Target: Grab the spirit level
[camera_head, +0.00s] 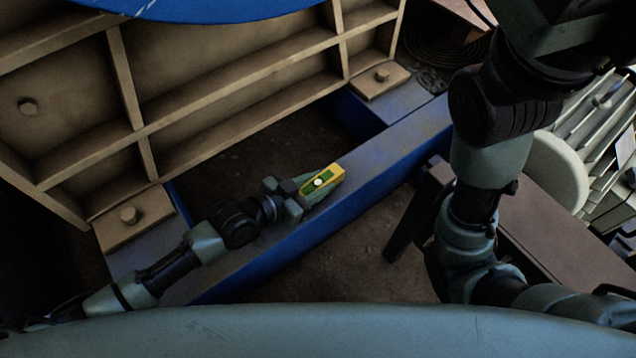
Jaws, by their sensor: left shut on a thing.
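The spirit level (328,177) is a small yellow bar with a green part and a pale round spot. It shows near the middle of the head view, over the blue beam of the crusher frame. My left gripper (309,189) is shut on its near left part, and the fingers hide some of it. I cannot tell whether the level touches the beam or is just above it. My right arm rises at the right side, and its gripper is out of the picture.
The blue beam (378,158) runs diagonally under my left arm. The tan ribbed crusher body (215,85) stands behind it. A brown bench (545,232) is at the right, beside pale ribbed parts (600,125). Bare floor (345,262) shows in front of the beam.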

